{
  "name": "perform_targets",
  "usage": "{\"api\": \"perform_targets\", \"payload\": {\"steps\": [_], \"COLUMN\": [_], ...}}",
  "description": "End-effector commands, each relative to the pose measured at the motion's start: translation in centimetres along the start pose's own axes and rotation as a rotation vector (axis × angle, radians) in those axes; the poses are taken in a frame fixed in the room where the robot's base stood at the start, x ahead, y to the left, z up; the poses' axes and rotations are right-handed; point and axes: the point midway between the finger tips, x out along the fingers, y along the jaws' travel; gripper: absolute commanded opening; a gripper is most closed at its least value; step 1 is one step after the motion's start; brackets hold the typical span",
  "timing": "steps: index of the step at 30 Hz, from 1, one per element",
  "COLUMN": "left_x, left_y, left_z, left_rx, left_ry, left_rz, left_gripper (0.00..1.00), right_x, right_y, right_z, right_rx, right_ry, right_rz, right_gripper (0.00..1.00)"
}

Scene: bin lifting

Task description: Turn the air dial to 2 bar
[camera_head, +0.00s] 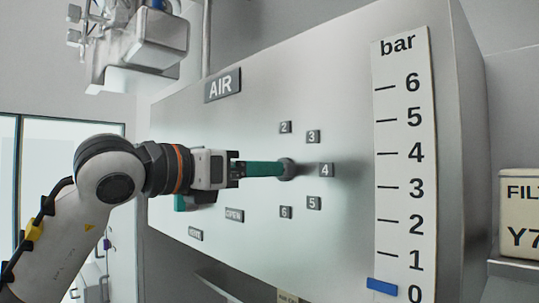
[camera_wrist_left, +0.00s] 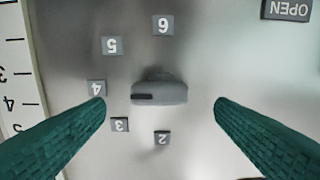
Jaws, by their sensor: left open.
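The air dial (camera_wrist_left: 160,92) is a grey knob with a raised bar and a dark mark at its left end in the left wrist view. The mark points towards the 4 plate (camera_wrist_left: 96,88). The 2 plate (camera_wrist_left: 162,138) is below the dial there. In the head view the dial (camera_head: 288,169) is on the tilted panel under the AIR sign (camera_head: 222,84). My left gripper (camera_wrist_left: 160,104) is open, its teal fingers on either side of the dial with gaps. In the head view it (camera_head: 270,169) reaches the dial from the left. My right gripper is not in view.
A bar scale (camera_head: 405,160) runs down the panel's right side, with a blue marker (camera_head: 382,286) near 0. A grey box with pipes (camera_head: 140,45) is at upper left. A FIL sign (camera_head: 520,215) is at right.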

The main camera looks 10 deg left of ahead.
Motion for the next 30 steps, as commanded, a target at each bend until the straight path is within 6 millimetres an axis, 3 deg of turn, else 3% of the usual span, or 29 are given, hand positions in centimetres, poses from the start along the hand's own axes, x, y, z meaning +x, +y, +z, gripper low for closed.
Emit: {"api": "perform_targets", "payload": {"steps": [1,9,20,28,30], "left_x": [1.0,4.4,4.9,4.9,4.9], "left_y": [0.0,0.0,0.0,0.0,0.0], "left_z": [-0.5,-0.2,0.0,0.0,0.0], "left_rx": [-0.002,-0.001,0.000,0.000,0.000], "left_ry": [-0.003,-0.002,0.001,0.001,0.001], "left_rz": [0.001,0.001,0.001,0.000,0.000], "left_gripper": [0.78,0.78,0.78,0.36,0.34], "right_x": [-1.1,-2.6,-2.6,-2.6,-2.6], "right_y": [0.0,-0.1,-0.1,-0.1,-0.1], "right_z": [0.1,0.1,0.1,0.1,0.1], "right_rx": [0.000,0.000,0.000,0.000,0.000], "right_ry": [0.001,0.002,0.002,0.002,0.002], "right_rz": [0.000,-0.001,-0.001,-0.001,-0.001], "right_gripper": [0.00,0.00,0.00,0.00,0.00]}}
